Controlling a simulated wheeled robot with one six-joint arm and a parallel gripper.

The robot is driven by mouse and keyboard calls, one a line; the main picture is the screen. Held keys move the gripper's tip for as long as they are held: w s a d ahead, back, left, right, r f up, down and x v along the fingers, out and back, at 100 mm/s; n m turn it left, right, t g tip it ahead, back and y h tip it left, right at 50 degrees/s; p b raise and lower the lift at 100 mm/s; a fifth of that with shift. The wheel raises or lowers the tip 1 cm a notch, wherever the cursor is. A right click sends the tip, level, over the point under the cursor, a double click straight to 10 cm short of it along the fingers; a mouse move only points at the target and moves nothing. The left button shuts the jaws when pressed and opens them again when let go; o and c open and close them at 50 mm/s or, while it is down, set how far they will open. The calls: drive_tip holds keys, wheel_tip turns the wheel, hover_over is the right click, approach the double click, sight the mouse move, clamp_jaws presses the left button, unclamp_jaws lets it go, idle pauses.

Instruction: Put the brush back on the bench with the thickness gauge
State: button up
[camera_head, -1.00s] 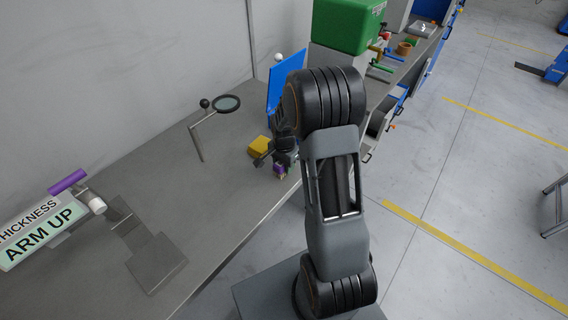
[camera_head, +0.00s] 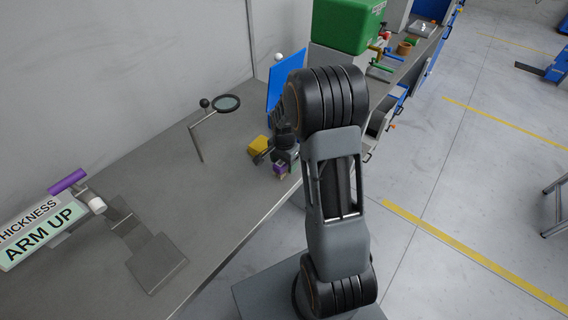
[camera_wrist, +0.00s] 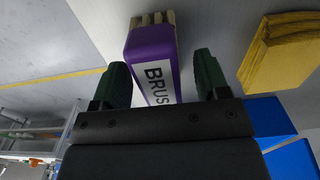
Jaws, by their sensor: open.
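The brush (camera_wrist: 151,60) has a purple body with a white label reading "BRUS" and pale bristles at its end. In the wrist view it lies between the two green fingers of my open gripper (camera_wrist: 162,80), with a gap visible on each side. In the head view the brush (camera_head: 281,169) is a small purple patch at the bench's front edge, just below my gripper (camera_head: 277,158), which hides part of it.
A yellow block (camera_head: 257,145) sits close beside my gripper; it also shows in the wrist view (camera_wrist: 283,50). A magnifier on a stand (camera_head: 227,103) rises from the grey bench (camera_head: 225,180). A blue panel (camera_head: 284,84) stands behind. Bench between gauge and magnifier is clear.

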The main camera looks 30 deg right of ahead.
wheel_tip(320, 180, up, 11)
drive_tip(key=shift+a+f, duration=0.1)
drive_tip(key=shift+f, duration=0.05)
drive_tip(key=s+a+r+n+t, duration=0.2)
drive_tip(key=s+a+r+n, duration=0.2)
drive_tip(key=s+n, duration=0.2)
drive_tip(key=s+a+r+n+t, duration=0.2)
drive_tip(key=s+a+r+n, duration=0.2)
drive_tip(key=s+n, duration=0.3)
drive_tip(key=s+a, duration=0.1)
drive_tip(key=s, duration=0.2)
drive_tip(key=shift+a, duration=0.15)
